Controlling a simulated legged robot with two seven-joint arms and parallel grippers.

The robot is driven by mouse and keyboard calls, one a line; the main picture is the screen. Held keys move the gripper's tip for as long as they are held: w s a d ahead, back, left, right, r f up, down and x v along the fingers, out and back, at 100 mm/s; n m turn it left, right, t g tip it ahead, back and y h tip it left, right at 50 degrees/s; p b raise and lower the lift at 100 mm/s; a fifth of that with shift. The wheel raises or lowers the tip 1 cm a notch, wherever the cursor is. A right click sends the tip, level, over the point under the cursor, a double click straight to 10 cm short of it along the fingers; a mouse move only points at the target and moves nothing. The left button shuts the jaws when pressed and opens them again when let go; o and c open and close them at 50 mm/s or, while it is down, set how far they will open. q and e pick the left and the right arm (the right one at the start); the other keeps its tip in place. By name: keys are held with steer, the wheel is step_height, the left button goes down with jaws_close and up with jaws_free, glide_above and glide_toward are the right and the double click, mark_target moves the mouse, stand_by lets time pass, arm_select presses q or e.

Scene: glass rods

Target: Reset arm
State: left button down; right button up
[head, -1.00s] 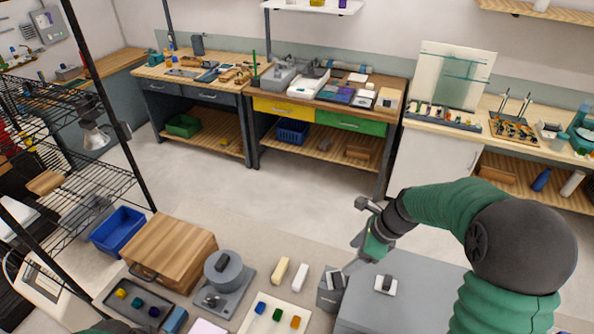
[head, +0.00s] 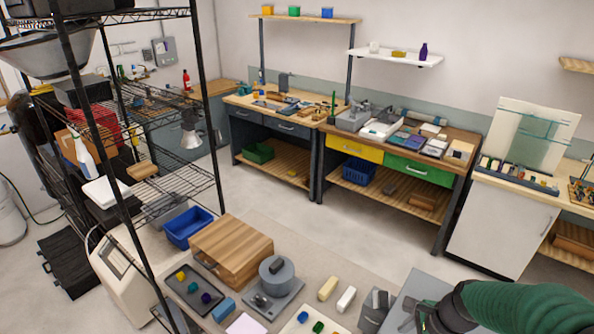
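My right arm, with a green sleeve, comes in from the lower right. Its gripper (head: 428,318) is a dark shape at the bottom edge, over the grey surface and just right of a small grey block (head: 375,308). Its fingers are partly cut off and too unclear to show whether they are open or shut. I see nothing clearly held in it. My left gripper is not in view.
On the near table are a wooden box (head: 232,252), a dark tray (head: 190,290) with small coloured pieces, a round grey device (head: 276,278), and cream (head: 327,288) and white (head: 346,299) blocks. A wire rack (head: 165,180) stands left. Open floor lies beyond.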

steer(key=s+a+f+n+h+b, duration=0.1)
steer(key=s+a+f+n+b, duration=0.1)
steer(key=s+f+n+b, duration=0.3)
steer(key=s+a+f+n+h+b, duration=0.1)
steer(key=s+f+n+b, duration=0.4)
steer(key=n, duration=0.9)
step_height(320, 180, down, 2)
steer(key=shift+a+t, duration=0.3)
steer(key=shift+a, duration=0.4)
steer(key=shift+a+r, duration=0.1)
steer(key=shift+a, duration=0.25)
steer(key=shift+d, duration=0.2)
steer(key=shift+c, duration=0.5)
